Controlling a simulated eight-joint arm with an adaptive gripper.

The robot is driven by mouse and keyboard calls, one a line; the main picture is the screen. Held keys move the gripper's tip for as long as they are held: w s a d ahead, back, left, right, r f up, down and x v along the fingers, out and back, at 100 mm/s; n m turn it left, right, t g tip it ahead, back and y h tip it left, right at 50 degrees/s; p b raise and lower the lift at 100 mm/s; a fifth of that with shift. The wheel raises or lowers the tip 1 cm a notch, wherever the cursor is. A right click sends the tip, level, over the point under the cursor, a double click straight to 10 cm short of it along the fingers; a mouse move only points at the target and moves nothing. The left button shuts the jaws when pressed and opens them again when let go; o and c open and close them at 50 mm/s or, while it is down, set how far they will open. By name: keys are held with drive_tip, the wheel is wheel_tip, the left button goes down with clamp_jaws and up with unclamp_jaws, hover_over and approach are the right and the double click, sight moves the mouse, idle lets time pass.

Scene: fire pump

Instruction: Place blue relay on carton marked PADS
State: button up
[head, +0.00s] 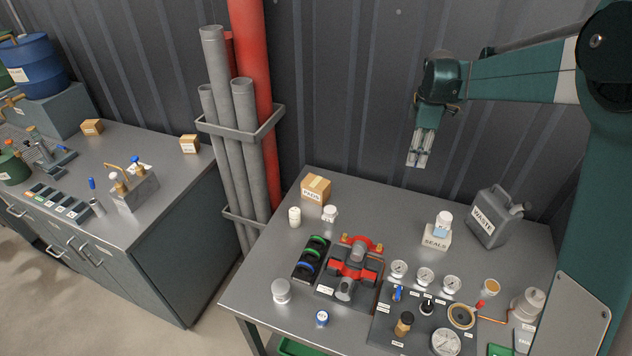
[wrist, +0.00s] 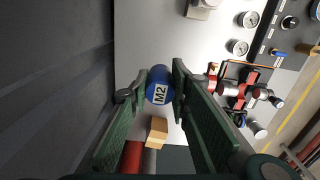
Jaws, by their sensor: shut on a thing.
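My gripper (head: 418,158) hangs high above the back of the table in the head view, near the dark wall. In the wrist view its green fingers (wrist: 163,88) are shut on the blue relay (wrist: 159,85), a round blue piece with a white label reading M2. The relay cannot be made out in the head view. The carton marked PADS (head: 315,190) stands at the table's back left corner, below and left of my gripper. It also shows in the wrist view (wrist: 157,130), below the relay in the picture and apart from it. Its visible top is bare.
A white jar (head: 330,213) and a white cylinder (head: 295,216) stand just in front of the PADS carton. The SEALS carton (head: 436,238) carries a white-capped jar. A grey WASTE can (head: 490,217) stands at the back right. Red and grey pipes (head: 243,130) rise left of the table.

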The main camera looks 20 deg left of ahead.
drive_tip(key=s+a+f+p, duration=0.1)
drive_tip(key=s+a+p, duration=0.15)
drive_tip(key=a, duration=3.15)
drive_tip(key=shift+n, duration=0.3)
drive_tip(key=shift+s+f+b, duration=0.2)
drive_tip(key=shift+f+b, duration=0.1)
drive_tip(key=shift+f, duration=2.25)
hover_over(316, 181)
drive_tip(key=shift+s+f, duration=0.1)
drive_tip(key=shift+f, duration=3.05)
drive_tip(key=shift+f+p, duration=0.4)
drive_tip(key=shift+f, duration=1.5)
drive_tip(key=shift+f, duration=0.2)
